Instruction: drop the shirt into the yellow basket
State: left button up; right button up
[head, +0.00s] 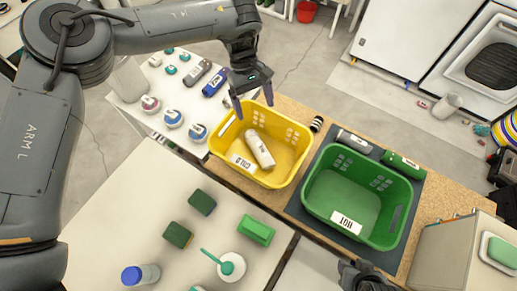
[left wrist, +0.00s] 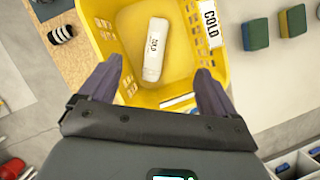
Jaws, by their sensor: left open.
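The yellow basket (head: 282,178) stands on the tan counter with a "COLD" label on its side; it also shows in the left wrist view (left wrist: 95,32). A white roll with dark lettering (head: 260,150), which looks like the shirt, lies inside on the basket floor. It also shows in the left wrist view (left wrist: 155,50), apart from my fingers. My left gripper (head: 252,101) is open and empty above the basket's back rim, fingers pointing down; its fingers (left wrist: 159,70) frame the basket. Part of my right gripper (head: 365,277) shows at the bottom edge, its fingertips unclear.
A green basket (head: 398,226) labelled "HOT" stands to the right. Rolled items, grey (head: 353,142) and green (head: 402,164), lie behind it. Sponges (head: 257,230) and bottles (head: 141,274) stand on the near white surface. More rolls (head: 214,82) and round-capped containers sit at the back left.

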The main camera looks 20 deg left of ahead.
pick_arm(q)
jog(key=shift+v, duration=2.7)
